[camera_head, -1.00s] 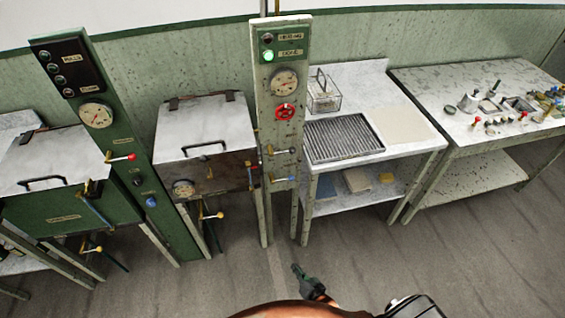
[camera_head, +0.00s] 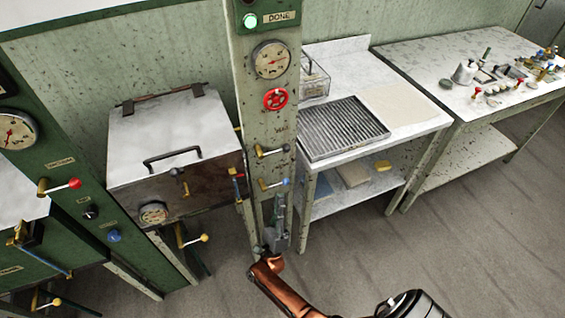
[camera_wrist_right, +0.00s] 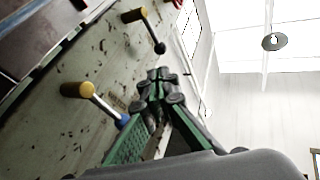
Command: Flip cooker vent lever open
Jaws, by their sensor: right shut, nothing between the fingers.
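The pale, rust-flecked cooker column (camera_head: 236,100) carries a lever with a dark knob (camera_head: 272,151) under a small label that seems to read "Vent". Its handle lies roughly level, knob to the right; it also shows in the right wrist view (camera_wrist_right: 147,30). Below it is a similar lever with a blue knob (camera_head: 274,184), also in the wrist view (camera_wrist_right: 96,101). My right gripper (camera_head: 281,199) points up in front of the column, just below the blue-knob lever. In the wrist view its fingertips (camera_wrist_right: 160,78) are together and empty, apart from the dark knob. My left gripper is out of view.
A red handwheel (camera_head: 275,99) and a gauge (camera_head: 271,60) sit higher on the column. A lidded basin (camera_head: 170,125) stands left, with levers on its front. A table with a ribbed tray (camera_head: 343,129) stands close on the right. The floor in front is clear.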

